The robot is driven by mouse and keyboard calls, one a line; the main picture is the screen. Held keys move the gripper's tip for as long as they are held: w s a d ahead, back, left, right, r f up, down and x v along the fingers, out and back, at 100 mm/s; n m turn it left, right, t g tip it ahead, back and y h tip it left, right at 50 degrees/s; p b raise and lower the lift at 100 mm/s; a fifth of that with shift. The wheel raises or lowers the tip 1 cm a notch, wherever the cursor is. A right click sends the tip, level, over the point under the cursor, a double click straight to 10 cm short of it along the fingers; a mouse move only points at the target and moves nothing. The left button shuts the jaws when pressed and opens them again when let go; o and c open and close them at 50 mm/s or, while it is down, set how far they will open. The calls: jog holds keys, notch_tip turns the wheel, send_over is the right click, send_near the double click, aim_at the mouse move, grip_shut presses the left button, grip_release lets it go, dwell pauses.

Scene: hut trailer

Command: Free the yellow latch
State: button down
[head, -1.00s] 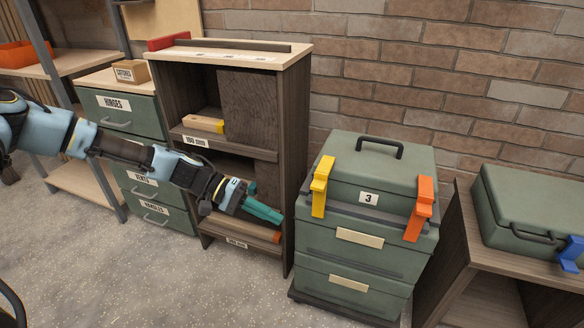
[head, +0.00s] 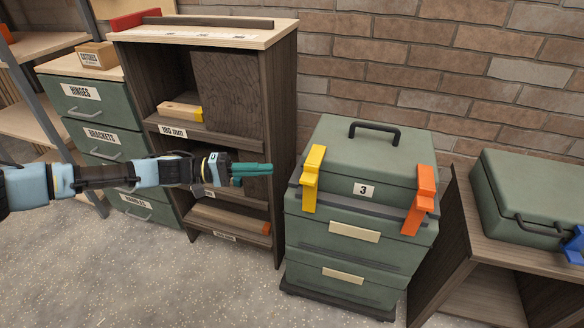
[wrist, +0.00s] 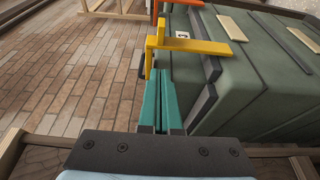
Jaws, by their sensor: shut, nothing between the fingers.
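The yellow latch (head: 313,178) sits upright on the left front of the green toolbox (head: 365,155) marked 3. In the wrist view the yellow latch (wrist: 190,45) crosses just beyond my fingertips, with a small gap seeming to remain. My gripper (head: 268,172) has teal fingers, shut and empty, pointing right toward the latch from the left, in front of the shelf unit. It also shows in the wrist view (wrist: 160,72). An orange latch (head: 421,198) is on the toolbox's right front.
A shelf unit (head: 285,120) stands close behind my gripper. Green drawers (head: 100,95) are further left. At right, a bench (head: 465,225) carries another green case (head: 530,195) with a blue latch (head: 574,248). The speckled floor in front is clear.

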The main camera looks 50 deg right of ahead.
aim_at(312, 184)
jog(key=p+x, duration=0.2)
jog(key=x, duration=0.8)
jog(key=shift+a+f, duration=0.1)
jog(key=shift+a, duration=0.05)
